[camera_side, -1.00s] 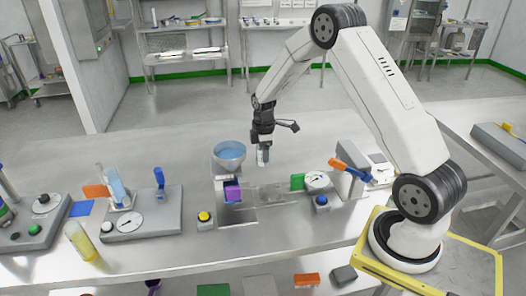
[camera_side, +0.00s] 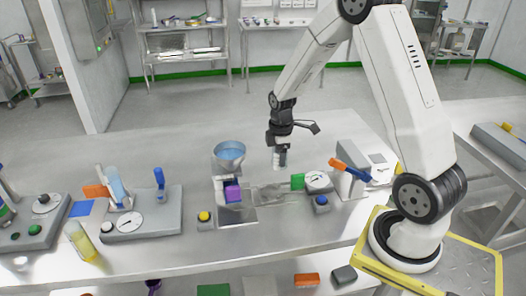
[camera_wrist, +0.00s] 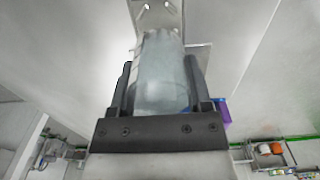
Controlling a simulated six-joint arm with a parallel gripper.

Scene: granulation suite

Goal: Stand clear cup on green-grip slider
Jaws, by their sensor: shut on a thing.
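My gripper (camera_side: 280,151) is shut on the clear cup (camera_side: 280,159), which hangs upright below it, over the bench behind the slider. In the wrist view the cup (camera_wrist: 162,75) sits between the two dark fingers of my gripper (camera_wrist: 160,66). The green grip (camera_side: 298,181) of the slider stands left of a round dial. A grey, partly see-through plate (camera_side: 268,192) lies left of the grip; I cannot tell exactly where the slider's top ends. The cup appears above and apart from it.
Left of the slider is a stand with a blue bowl (camera_side: 229,151) and a purple block (camera_side: 232,193). A grey housing with an orange and blue lever (camera_side: 349,169) stands to the right. Yellow (camera_side: 204,216) and blue (camera_side: 321,200) buttons sit in front. The bench behind is clear.

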